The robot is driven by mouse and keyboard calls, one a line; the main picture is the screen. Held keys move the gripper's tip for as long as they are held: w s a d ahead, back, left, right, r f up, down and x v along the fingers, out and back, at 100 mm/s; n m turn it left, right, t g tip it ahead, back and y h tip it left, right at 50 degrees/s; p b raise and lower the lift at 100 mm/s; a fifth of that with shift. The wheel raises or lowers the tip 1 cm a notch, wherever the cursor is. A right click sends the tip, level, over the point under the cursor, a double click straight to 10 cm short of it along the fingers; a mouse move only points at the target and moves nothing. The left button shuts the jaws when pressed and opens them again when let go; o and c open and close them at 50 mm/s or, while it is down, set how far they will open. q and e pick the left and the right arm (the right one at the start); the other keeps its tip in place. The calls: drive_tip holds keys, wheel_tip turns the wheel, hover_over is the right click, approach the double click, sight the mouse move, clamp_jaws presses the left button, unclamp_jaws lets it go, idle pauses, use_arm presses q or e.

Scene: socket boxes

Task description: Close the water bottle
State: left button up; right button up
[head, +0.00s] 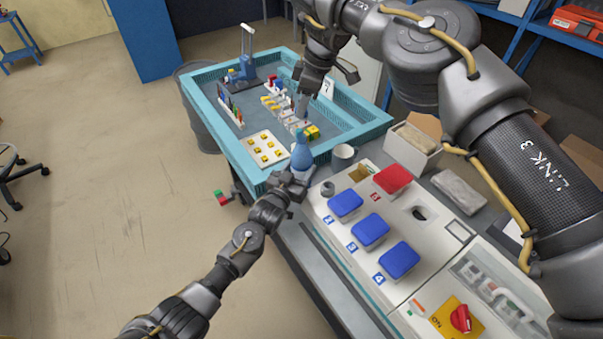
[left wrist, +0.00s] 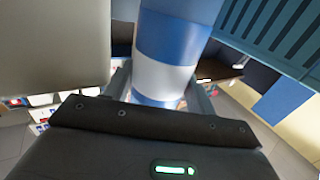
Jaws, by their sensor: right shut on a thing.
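The blue water bottle (head: 302,157) stands upright at the near corner of the turquoise-rimmed table. In the left wrist view the bottle (left wrist: 167,60) shows blue and white bands. My left gripper (head: 294,183) is low at the bottle. In the left wrist view its fingers (left wrist: 160,98) are on both sides of the bottle; whether they press on it is not clear.
A white mug (head: 343,154) stands close right of the bottle. A white panel with blue boxes (head: 370,231) and a red box (head: 392,179) lies to the right. A white tray with yellow pieces (head: 251,149) is to the left, and small parts lie behind the bottle.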

use_arm(q)
drive_tip(key=c, duration=0.7)
use_arm(e)
drive_tip(key=shift+d+f, duration=0.1)
drive_tip(key=shift+f, duration=2.3)
drive_tip(key=shift+f, duration=0.1)
drive_tip(key=shift+f, duration=0.8)
drive_tip(key=shift+f, duration=0.6)
